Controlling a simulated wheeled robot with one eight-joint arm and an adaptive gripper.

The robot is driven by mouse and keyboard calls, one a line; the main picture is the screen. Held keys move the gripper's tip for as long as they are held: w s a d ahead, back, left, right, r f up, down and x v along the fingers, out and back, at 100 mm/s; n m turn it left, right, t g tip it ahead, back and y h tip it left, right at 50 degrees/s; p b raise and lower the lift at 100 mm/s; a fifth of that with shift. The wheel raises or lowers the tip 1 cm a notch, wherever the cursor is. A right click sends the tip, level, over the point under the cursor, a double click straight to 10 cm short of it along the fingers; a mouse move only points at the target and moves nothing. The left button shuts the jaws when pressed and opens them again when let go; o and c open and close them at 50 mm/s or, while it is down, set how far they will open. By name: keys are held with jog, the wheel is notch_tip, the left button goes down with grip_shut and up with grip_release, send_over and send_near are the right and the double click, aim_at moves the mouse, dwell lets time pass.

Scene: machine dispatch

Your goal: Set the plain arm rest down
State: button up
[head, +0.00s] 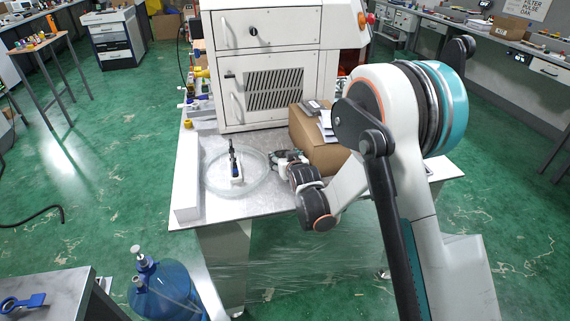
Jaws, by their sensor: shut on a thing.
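My gripper (282,158) is low over the white table (265,205), left of the cardboard box. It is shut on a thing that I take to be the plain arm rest. The held thing is small here and mostly hidden by my fingers and wrist, so its shape and any contact with the tabletop cannot be told. A clear ring (208,183) lies on the table, and its right edge comes close to my fingertips. A small white-and-black item (237,172) stands upright inside the ring.
A white machine cabinet (262,28) stands at the table's back. The cardboard box (328,153), with flat items on top, is just right of my gripper. A long white block (187,178) lines the left edge. A blue water bottle (168,290) is on the floor in front.

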jog(key=shift+f, duration=0.55)
jog(key=shift+f, duration=0.1)
jog(key=o, duration=1.3)
jog(key=shift+c, duration=0.2)
